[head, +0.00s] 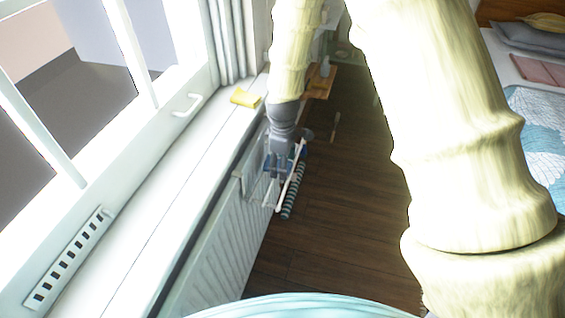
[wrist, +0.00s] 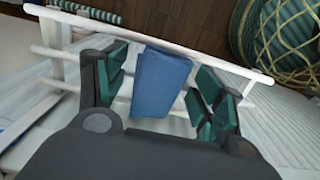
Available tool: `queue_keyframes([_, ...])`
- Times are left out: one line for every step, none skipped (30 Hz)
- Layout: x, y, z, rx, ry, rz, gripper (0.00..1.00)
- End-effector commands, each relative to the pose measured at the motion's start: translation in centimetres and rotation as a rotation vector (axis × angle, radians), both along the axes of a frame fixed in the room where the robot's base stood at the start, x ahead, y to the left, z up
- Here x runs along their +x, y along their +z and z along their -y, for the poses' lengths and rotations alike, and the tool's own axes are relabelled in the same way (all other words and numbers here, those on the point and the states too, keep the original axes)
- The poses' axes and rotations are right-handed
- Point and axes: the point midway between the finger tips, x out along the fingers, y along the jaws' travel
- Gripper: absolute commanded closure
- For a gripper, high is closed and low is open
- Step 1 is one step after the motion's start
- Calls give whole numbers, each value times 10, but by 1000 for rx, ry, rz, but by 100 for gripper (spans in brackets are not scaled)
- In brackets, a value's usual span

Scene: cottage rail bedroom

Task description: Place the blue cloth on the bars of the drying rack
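The blue cloth (wrist: 160,82) lies against the white bars of the drying rack (wrist: 225,62) in the wrist view, just inside the rack's long outer bar. It appears to rest across the inner bars; its underside is hidden. My gripper (wrist: 160,85) has its dark green finger pads spread on the left and right of the cloth, with a narrow gap on the left side. The fingers do not appear to pinch it. In the head view, my gripper (head: 280,168) is down at the rack (head: 291,180) beside the radiator; the cloth is too small to make out surely there.
A white ribbed radiator (head: 222,250) and the windowsill (head: 150,200) border the rack on the left. A yellow cloth (head: 245,97) lies on the sill. A striped roll (head: 292,193) is by the rack. A netted green item (wrist: 285,30) is beyond it. Wooden floor (head: 335,220) is open to the right.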

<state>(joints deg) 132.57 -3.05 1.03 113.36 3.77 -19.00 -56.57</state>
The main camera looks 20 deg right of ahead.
Motion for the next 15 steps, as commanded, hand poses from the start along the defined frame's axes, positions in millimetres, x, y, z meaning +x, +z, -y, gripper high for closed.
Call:
queue_keyframes([0,0,0,0,0,0,31])
queue_keyframes([0,0,0,0,0,0,31])
queue_keyframes([0,0,0,0,0,0,31])
queue_keyframes([0,0,0,0,0,0,31])
queue_keyframes([0,0,0,0,0,0,31])
queue_keyframes([0,1,0,0,0,0,31])
queue_keyframes([0,2,0,-1,0,1,31])
queue_keyframes([0,4,0,0,-1,1,31])
queue_keyframes([1,7,0,0,-1,1,31])
queue_keyframes([1,9,0,0,0,1,31])
queue_keyframes([1,12,0,0,0,1,31])
queue_keyframes([1,17,0,0,0,1,31])
queue_keyframes([1,21,0,1,0,2,31])
queue_keyframes([1,25,0,1,-1,3,31])
queue_keyframes([1,32,0,1,-1,4,31])
